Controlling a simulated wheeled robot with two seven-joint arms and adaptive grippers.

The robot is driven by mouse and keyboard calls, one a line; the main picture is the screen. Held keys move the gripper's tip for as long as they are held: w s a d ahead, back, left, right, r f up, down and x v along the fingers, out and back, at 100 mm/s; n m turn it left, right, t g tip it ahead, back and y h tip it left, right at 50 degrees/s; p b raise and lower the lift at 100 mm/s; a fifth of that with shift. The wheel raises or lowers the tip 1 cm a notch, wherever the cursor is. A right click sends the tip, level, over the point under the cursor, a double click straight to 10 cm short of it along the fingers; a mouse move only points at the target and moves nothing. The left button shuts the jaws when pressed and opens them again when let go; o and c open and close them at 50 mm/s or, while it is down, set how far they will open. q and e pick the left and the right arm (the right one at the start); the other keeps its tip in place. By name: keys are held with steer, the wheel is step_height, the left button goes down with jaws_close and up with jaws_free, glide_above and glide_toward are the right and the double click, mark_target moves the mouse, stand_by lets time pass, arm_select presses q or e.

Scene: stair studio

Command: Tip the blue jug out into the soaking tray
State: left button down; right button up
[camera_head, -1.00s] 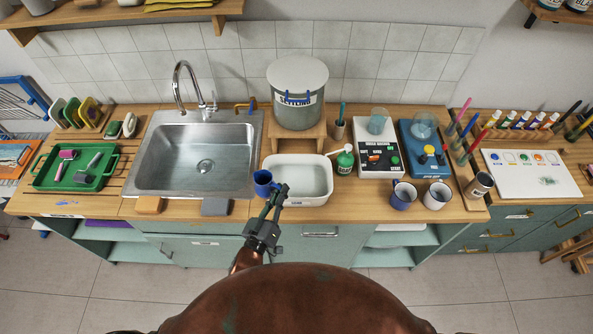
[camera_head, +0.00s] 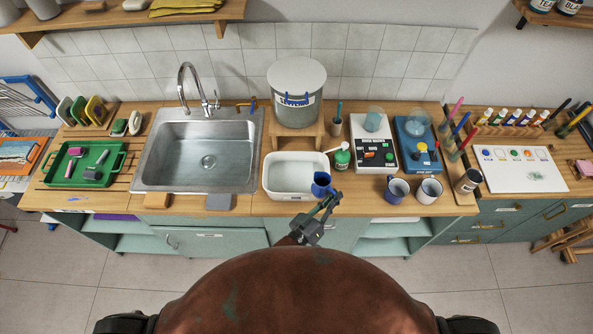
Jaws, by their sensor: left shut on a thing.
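The blue jug (camera_head: 321,187) is at the front right corner of the white soaking tray (camera_head: 276,188), overlapping its rim in the camera_head view. My left gripper (camera_head: 328,201) is shut on the jug from the front right side. The jug's mouth faces up and looks nearly upright; I cannot tell a slight tilt. What is inside the jug cannot be made out. The tray stands on the wooden counter with a pale inside. My right gripper is not in view.
Two mugs (camera_head: 397,190) (camera_head: 429,190) stand further right. The steel sink (camera_head: 200,150) is to the left, with a grey block (camera_head: 220,202) at the counter edge. A lidded bucket (camera_head: 297,95) stands behind.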

mark_target(328, 186)
arm_select(q)
steer(key=shift+a+r, duration=0.1)
steer(key=shift+r, duration=0.05)
steer(key=w+a+r+n+p, duration=0.2)
steer(key=r+n, duration=0.1)
steer(key=shift+w+r+p, duration=0.1)
steer(key=shift+w+p, duration=0.05)
steer(key=shift+p, duration=0.2)
steer(key=shift+w+a+n+g+y, duration=0.3)
steer(key=shift+w+a+n, duration=0.4)
steer(key=shift+n, duration=0.4)
steer(key=shift+w+a+r+n, duration=0.65)
steer(key=shift+w+r+n, duration=0.2)
steer(key=shift+n, duration=0.05)
steer(key=shift+w+a+f+n+g, duration=0.1)
steer(key=shift+f+n+g, duration=0.1)
steer(key=shift+n+g, duration=0.1)
steer(key=shift+w+a+n, duration=0.25)
steer(key=shift+w+n, duration=0.1)
steer(key=shift+n, duration=0.15)
steer(key=shift+w+a+f+n+g+b, duration=0.1)
steer(key=shift+w+a+n+g+b, duration=0.15)
steer(key=shift+n+b, duration=0.3)
steer(key=shift+w+a+f+n+g+b, duration=0.15)
steer(key=shift+w+a+n+b, duration=0.15)
steer(key=shift+n, duration=0.35)
steer(key=shift+w+a, duration=0.1)
steer(key=shift+w, duration=0.1)
